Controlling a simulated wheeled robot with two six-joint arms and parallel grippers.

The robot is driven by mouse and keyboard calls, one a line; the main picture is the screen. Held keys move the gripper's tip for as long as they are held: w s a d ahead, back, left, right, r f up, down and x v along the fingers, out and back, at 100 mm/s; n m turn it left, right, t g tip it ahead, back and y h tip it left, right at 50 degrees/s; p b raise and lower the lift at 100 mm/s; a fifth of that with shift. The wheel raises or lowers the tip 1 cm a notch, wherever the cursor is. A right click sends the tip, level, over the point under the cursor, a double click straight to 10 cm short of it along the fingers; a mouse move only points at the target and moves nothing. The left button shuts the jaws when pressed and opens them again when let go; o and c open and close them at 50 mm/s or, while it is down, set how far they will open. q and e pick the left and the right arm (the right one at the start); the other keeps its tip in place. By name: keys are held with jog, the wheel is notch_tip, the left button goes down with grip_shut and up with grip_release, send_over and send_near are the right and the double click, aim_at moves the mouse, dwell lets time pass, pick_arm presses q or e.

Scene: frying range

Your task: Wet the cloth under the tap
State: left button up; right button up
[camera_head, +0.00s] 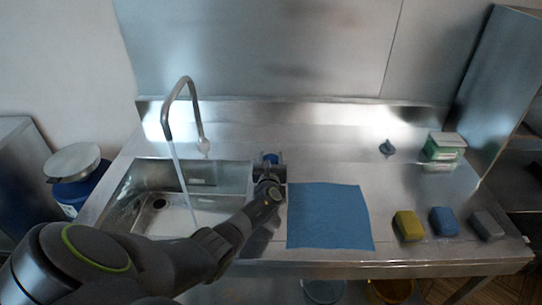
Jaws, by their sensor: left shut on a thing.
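A flat blue cloth-like sheet (330,216) lies on the steel counter, right of the sink. The tap (183,95) arches over the sink basin (178,213) at the left, and a stream of water (182,180) runs from it into the basin. My left gripper (270,161) is beside the basin's right edge, right of the stream and out of the water. The gripper looks apart from the flat sheet. My right gripper is not in view.
A yellow sponge (408,226), a blue sponge (444,221) and a grey block (487,225) sit at the counter's right. Behind them are a green-and-white box (443,147) and a small dark stopper-like thing (387,148). A blue drum (76,186) stands left of the sink.

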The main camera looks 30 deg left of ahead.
pick_arm(q)
jog(key=n+g+y+b, duration=0.1)
jog(key=n+g+y, duration=0.1)
jog(key=y, duration=0.1)
jog(key=shift+f+n+b, duration=0.2)
jog(key=shift+n+b, duration=0.1)
jog(key=shift+b, duration=0.1)
jog(key=shift+n+g+y+b, duration=0.85)
jog(key=shift+g+y, duration=0.15)
jog(key=shift+g, duration=0.2)
jog(key=shift+r+n+g+y+b, duration=0.1)
jog(key=shift+n+g+y+b, duration=0.15)
jog(key=shift+g+y+b, duration=0.1)
jog(key=o, duration=1)
jog(key=shift+r, duration=0.1)
jog(key=shift+s, duration=0.1)
